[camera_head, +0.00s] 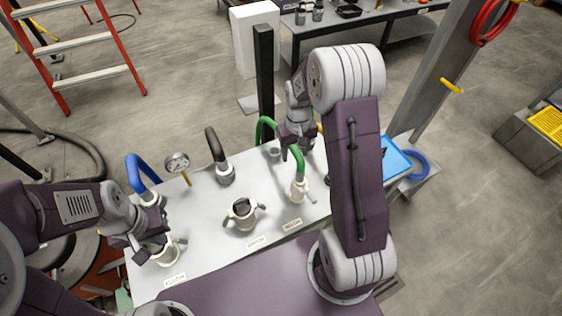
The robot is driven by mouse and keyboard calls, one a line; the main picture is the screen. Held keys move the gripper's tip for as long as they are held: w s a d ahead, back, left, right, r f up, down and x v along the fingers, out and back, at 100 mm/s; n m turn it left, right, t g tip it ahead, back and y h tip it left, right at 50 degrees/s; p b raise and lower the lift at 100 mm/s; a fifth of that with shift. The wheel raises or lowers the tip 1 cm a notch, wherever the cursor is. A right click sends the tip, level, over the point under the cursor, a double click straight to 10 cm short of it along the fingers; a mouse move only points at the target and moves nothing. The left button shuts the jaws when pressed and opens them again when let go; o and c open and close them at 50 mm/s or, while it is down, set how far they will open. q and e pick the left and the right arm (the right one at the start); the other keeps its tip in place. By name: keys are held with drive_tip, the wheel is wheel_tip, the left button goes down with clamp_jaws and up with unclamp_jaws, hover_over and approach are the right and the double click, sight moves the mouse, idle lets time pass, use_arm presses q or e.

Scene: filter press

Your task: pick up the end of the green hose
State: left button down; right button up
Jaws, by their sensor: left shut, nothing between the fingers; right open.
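The green hose (266,122) arches up at the far side of the grey table. My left gripper (148,252) is shut and empty, beside a white fitting (168,250) at the table's left front.
A blue hose (139,172), a gauge (177,162) and a black hose (212,143) stand at the table's left and back. An open eared coupling (243,212) sits in the middle. A dark post (264,85) rises behind. A blue tray (396,160) lies at right.

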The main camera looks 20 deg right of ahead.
sight(301, 172)
drive_tip(key=s, duration=0.1)
drive_tip(key=s+d, duration=0.1)
drive_tip(key=d, duration=0.1)
drive_tip(key=shift+s+d+r+p, duration=0.25)
drive_tip(key=shift+s+p, duration=0.05)
drive_tip(key=shift+s, duration=0.1)
drive_tip(key=f, duration=0.2)
drive_tip(key=w+a+f, duration=0.1)
drive_tip(key=f, duration=0.1)
drive_tip(key=shift+p, duration=0.3)
drive_tip(key=shift+s+d+f, duration=0.15)
drive_tip(key=shift+s+f, duration=0.15)
drive_tip(key=f, duration=0.2)
drive_tip(key=f+p, duration=0.1)
drive_tip(key=f, duration=0.1)
drive_tip(key=shift+s, duration=0.3)
drive_tip(key=shift+w+f, duration=0.2)
drive_tip(key=shift+f, duration=0.2)
drive_tip(key=shift+s, duration=0.1)
drive_tip(key=c, duration=0.3)
use_arm(q)
drive_tip(key=r, duration=0.1)
drive_tip(key=s+d+r, duration=0.1)
drive_tip(key=r, duration=0.1)
drive_tip(key=shift+s+d+r, duration=0.1)
drive_tip(key=shift+s+r, duration=0.05)
drive_tip(key=shift+r, duration=0.05)
use_arm(e)
drive_tip(key=shift+r, duration=0.1)
clamp_jaws()
